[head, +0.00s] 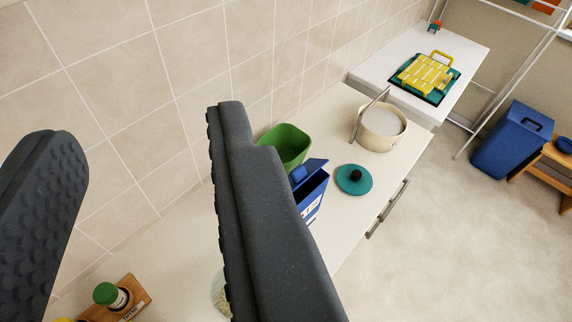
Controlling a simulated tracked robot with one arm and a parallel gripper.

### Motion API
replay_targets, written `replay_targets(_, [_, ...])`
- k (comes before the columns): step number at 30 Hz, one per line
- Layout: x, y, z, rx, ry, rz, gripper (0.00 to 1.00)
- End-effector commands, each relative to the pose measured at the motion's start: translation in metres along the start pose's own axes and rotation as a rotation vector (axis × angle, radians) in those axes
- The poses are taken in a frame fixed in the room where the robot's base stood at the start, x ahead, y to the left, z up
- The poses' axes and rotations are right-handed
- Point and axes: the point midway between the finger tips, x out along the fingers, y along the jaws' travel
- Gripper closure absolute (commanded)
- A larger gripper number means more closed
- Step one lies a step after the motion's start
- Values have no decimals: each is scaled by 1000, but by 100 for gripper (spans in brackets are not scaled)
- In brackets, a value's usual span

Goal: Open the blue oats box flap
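The blue oats box (314,196) stands on the white counter, just right of my gripper's right finger, which hides its left and lower part. Its blue flap (313,166) shows at the top, tilted up at an angle, with a dark gap below it. How wide the flap stands open is hard to tell from here. The fingers look large and close to the camera, and the box lies beyond the right one. I cannot tell whether they touch.
A green bowl (287,144) stands behind the box. A teal lid (354,179) with a black knob lies to its right, near a cream pot (381,128). A wooden rack with a green-capped jar (110,295) is at lower left. Tiled wall (120,90) bounds the counter.

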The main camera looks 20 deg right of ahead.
Motion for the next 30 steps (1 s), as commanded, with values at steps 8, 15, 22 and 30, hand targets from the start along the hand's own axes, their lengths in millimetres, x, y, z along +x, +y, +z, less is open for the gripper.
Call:
replay_targets(8, [17,1,12,-9,-46,20,65])
replay_targets(15, [81,11,66,-45,-242,133,65])
replay_targets(22, [138,22,122,-87,-418,291,65])
replay_targets(30, [189,34,178,-144,-561,513,65])
